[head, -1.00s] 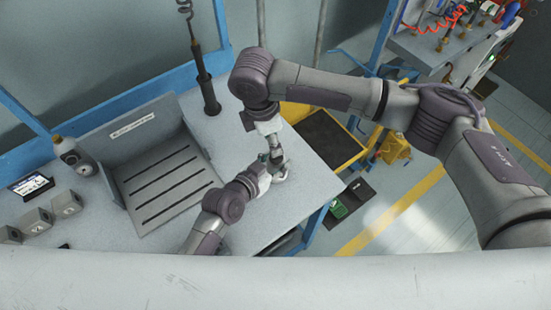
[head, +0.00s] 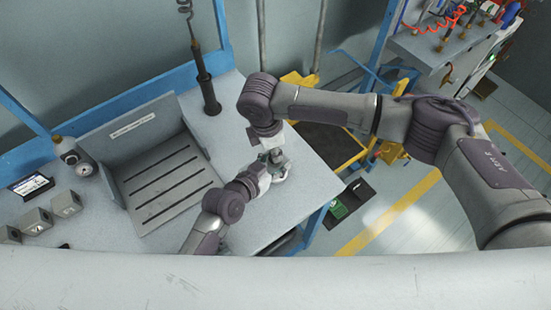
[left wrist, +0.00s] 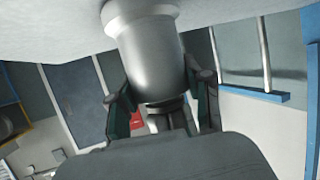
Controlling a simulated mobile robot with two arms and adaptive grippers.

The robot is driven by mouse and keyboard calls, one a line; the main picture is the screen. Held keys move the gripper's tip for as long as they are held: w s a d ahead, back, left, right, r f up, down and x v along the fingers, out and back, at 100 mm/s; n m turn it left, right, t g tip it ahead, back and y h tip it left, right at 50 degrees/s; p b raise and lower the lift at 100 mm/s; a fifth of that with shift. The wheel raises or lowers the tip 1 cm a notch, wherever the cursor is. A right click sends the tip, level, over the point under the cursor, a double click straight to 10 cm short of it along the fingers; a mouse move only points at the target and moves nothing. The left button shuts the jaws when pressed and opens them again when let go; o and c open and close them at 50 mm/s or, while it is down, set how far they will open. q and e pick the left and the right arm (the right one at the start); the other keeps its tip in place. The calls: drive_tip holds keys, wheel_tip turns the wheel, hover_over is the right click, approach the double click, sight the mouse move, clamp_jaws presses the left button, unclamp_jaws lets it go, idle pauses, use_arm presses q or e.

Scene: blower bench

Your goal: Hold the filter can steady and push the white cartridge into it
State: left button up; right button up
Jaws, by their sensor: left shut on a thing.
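The filter can is a smooth grey metal cylinder (left wrist: 147,60) that fills the middle of the left wrist view. My left gripper (left wrist: 160,100) has its fingers on both sides of it and is shut on it. In the head view my left gripper (head: 268,164) is at the right part of the bench, beside the can (head: 281,174), which is small and partly covered. My right gripper (head: 275,141) comes down from above, just over the can; its fingers are too small and hidden to read.
A slotted grey fixture (head: 165,185) stands on the bench (head: 290,215) left of my grippers. A black tool (head: 207,92) hangs behind it. The bench's right edge is close to the can.

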clamp_jaws()
wheel_tip(320, 180, up, 9)
drive_tip(key=shift+r, duration=0.2)
drive_tip(key=shift+f+n, duration=1.3)
drive_tip(key=shift+f, duration=0.6)
drive_tip(key=shift+f, duration=3.05)
drive_tip(key=o, duration=0.7)
unclamp_jaws()
drive_tip(key=shift+o, duration=0.2)
